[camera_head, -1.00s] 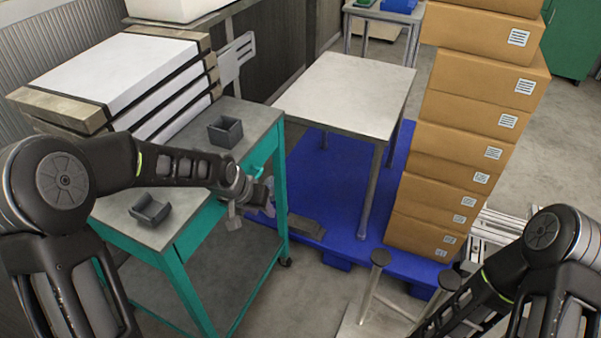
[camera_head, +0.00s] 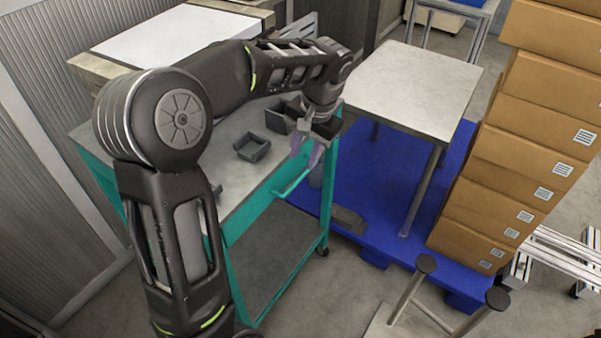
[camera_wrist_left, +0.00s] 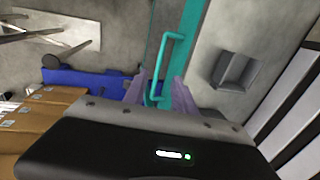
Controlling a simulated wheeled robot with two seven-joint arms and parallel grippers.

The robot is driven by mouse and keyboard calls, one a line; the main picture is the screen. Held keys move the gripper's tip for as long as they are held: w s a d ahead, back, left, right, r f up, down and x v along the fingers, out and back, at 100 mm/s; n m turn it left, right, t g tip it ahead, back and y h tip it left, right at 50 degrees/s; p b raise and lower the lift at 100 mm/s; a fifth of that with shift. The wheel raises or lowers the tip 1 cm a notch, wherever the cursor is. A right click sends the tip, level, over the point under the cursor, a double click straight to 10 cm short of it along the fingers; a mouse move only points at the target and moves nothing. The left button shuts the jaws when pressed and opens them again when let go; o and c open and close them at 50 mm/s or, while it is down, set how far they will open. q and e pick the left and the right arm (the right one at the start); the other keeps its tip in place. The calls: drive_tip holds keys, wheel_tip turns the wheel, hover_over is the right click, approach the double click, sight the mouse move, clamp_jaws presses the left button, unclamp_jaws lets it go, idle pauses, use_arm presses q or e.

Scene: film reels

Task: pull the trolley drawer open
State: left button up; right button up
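The teal trolley (camera_head: 236,285) with a grey top stands at the middle left of the head view. Its teal drawer front (camera_head: 248,211) looks flush with the frame, and a teal bar handle (camera_head: 291,184) sticks out from it. My left gripper (camera_head: 312,150) is at the handle's far end, above or around it. In the left wrist view, the gripper (camera_wrist_left: 158,90) is open. The handle (camera_wrist_left: 165,62) runs up from between its two fingers, with a gap to the fingers. I cannot tell whether they touch it. My right gripper is out of view.
Dark grey trays (camera_head: 253,147) sit on the trolley top; one also shows in the left wrist view (camera_wrist_left: 236,70). A blue pallet (camera_head: 372,225) carries a small table (camera_head: 410,85) and stacked cardboard boxes (camera_head: 525,150). A stool-like stand (camera_head: 427,264) is at the front right.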

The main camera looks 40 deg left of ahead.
sight(297, 179)
use_arm(q)
drive_tip(key=shift+a+f, duration=0.25)
drive_tip(key=shift+f, duration=1.05)
drive_tip(key=shift+a+f, duration=0.25)
drive_tip(key=shift+f, duration=1)
drive_tip(key=shift+a+f, duration=0.25)
drive_tip(key=shift+f, duration=1.05)
drive_tip(key=shift+c, duration=0.3)
clamp_jaws()
